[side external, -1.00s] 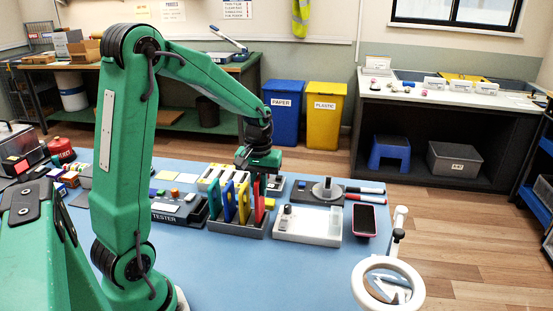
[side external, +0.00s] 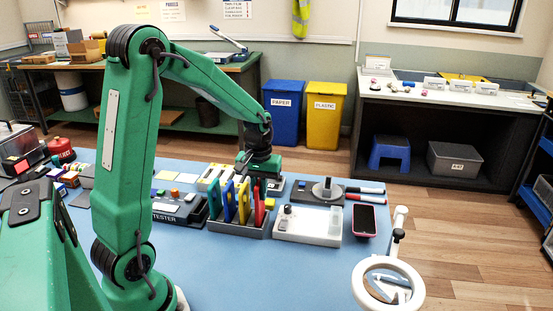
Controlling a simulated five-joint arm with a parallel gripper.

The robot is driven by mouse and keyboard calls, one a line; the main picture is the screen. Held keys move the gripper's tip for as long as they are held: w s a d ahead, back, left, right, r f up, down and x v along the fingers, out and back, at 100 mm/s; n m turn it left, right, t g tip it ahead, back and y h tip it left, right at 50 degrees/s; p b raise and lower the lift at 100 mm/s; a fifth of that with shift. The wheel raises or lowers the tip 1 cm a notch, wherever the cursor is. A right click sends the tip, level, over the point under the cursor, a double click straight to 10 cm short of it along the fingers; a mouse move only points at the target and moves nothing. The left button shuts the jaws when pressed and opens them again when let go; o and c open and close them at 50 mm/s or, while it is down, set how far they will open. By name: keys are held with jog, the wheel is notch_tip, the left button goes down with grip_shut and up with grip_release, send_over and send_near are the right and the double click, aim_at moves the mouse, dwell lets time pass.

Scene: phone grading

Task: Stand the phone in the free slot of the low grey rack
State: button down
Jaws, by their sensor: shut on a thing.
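The low grey rack (side external: 238,229) stands on the blue mat, with blue (side external: 228,202), yellow (side external: 243,201) and red (side external: 260,206) slim upright pieces side by side. My gripper (side external: 261,186) is over the right end of the rack, pointing down, shut on what looks like the red phone. The red phone is upright at the rack's right end. The dark fingers and the arm hide its upper part. I cannot tell whether its lower edge sits fully in a slot.
A pink-edged phone (side external: 364,220) lies flat at the right. A ring magnifier (side external: 389,284) stands at the front right.

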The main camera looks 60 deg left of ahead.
jog(key=shift+f, duration=1)
dwell(0.8)
jog(key=c, duration=1.1)
grip_release()
jog(key=shift+r, duration=0.2)
jog(key=shift+r, duration=0.5)
jog(key=shift+r, duration=0.2)
jog(key=shift+r, duration=0.6)
jog(key=shift+r, duration=0.2)
